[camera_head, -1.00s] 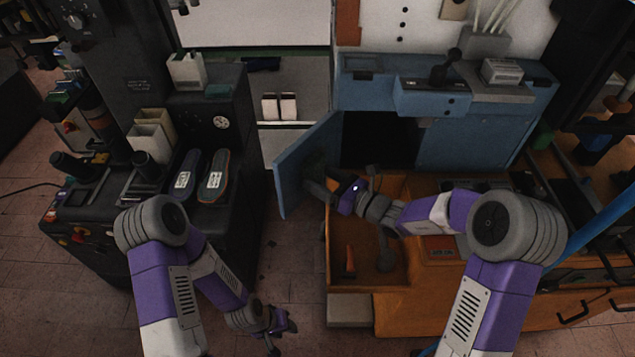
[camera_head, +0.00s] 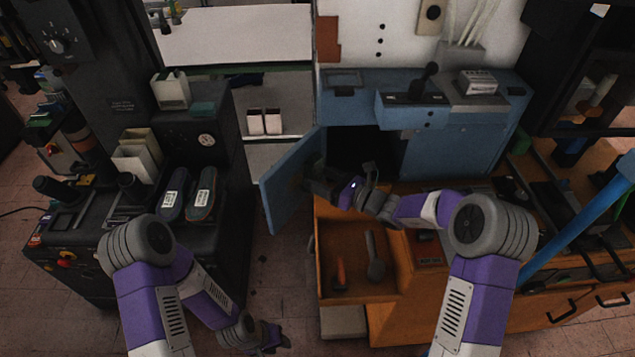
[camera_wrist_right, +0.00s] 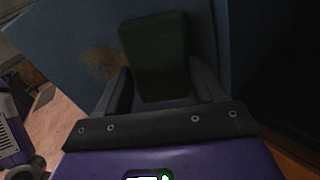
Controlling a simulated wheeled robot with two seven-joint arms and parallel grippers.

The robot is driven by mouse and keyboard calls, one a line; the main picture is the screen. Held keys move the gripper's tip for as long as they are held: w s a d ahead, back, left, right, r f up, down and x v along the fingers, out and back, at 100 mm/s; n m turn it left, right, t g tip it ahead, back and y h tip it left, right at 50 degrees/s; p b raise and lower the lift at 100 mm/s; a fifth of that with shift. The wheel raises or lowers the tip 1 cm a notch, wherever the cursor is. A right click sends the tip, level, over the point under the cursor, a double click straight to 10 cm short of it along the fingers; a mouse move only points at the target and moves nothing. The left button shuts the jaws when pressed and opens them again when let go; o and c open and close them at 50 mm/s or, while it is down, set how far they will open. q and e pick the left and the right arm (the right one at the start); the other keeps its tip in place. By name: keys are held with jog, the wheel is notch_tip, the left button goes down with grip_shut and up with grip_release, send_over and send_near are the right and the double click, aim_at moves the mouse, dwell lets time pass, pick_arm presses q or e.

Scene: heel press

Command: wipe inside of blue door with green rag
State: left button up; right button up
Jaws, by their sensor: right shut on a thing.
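The blue door (camera_head: 282,195) stands swung open at the left of the blue cabinet. My right gripper (camera_head: 318,182) is at its inner face, deep in shadow. In the right wrist view, the right gripper (camera_wrist_right: 158,88) is shut on the dark green rag (camera_wrist_right: 155,50), a block-like pad held between its fingers. The rag is close in front of the door's inner face (camera_wrist_right: 60,50); I cannot tell whether it touches. A brownish stain (camera_wrist_right: 102,64) shows on the door just left of the rag. My left gripper (camera_head: 270,340) hangs low over the floor, empty, its fingers looking apart.
An orange drawer (camera_head: 330,288) with tools lies open below the right arm. The dark cabinet opening (camera_head: 365,150) is right of the door. A black bench (camera_head: 225,235) with two shoe soles (camera_head: 188,195) stands left. Floor between is free.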

jog(key=shift+w+d, duration=0.55)
jog(key=shift+w, duration=0.25)
jog(key=shift+s+a+b, duration=0.6)
jog(key=shift+s+a, duration=0.55)
jog(key=shift+s, duration=0.5)
jog(key=shift+s+a+b, duration=0.55)
jog(key=shift+s+a, duration=0.65)
jog(key=shift+s, duration=0.5)
jog(key=shift+s+a+b, duration=0.6)
jog(key=shift+s+a, duration=0.55)
jog(key=shift+s, duration=0.5)
jog(key=shift+w+d+r, duration=0.1)
jog(key=shift+w+d, duration=0.15)
jog(key=shift+w, duration=0.1)
jog(key=shift+w+d+p, duration=0.55)
jog(key=shift+w+d, duration=0.2)
jog(key=shift+w, duration=0.35)
jog(key=shift+w+d+p, duration=0.5)
jog(key=shift+w+d, duration=0.25)
jog(key=shift+w, duration=0.3)
jog(key=shift+w+d+p, duration=0.3)
jog(key=shift+w+d, duration=0.3)
jog(key=shift+w, duration=0.25)
jog(key=shift+w+d+p, duration=0.3)
jog(key=shift+w+d, duration=0.25)
jog(key=shift+w, duration=0.3)
jog(key=shift+w+d+p, duration=0.3)
jog(key=shift+w+d, duration=0.3)
jog(key=shift+w, duration=0.25)
jog(key=shift+s+a, duration=0.1)
